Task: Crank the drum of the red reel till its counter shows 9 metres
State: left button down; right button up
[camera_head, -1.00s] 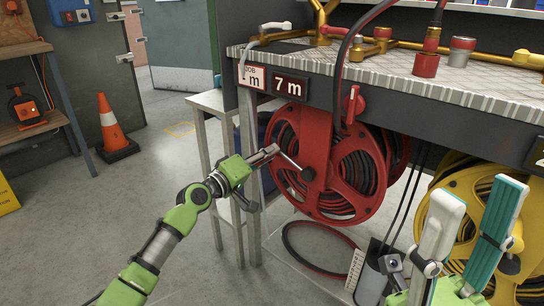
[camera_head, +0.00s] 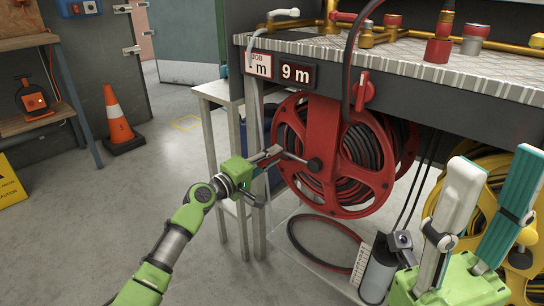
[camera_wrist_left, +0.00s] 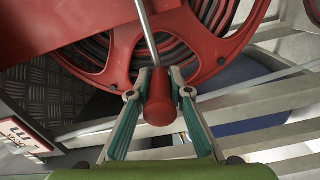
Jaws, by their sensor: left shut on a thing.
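The red reel (camera_head: 340,160) hangs under the bench, with dark hose wound on its drum. Its counter (camera_head: 296,73) reads 9 m. A thin crank arm runs from the hub to a red handle (camera_wrist_left: 158,100). My left gripper (camera_head: 272,158) is shut on the crank handle, to the left of the hub in the head view. In the left wrist view its fingers (camera_wrist_left: 158,95) lie on both sides of the handle. My right gripper (camera_head: 485,215) is at the lower right, its two fingers pointing up and apart, with nothing between them.
A job sign (camera_head: 258,64) is beside the counter, partly hidden by a pale pipe. A yellow reel (camera_head: 487,165) stands at the right behind my right gripper. An orange cone (camera_head: 117,120) stands on open floor at the left.

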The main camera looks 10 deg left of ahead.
pick_arm(q)
jog(key=shift+f, duration=0.15)
jog(key=c, duration=1.8)
grip_release()
jog(key=shift+a, duration=0.1)
jog(key=shift+c, duration=0.2)
jog(key=v, duration=1.2)
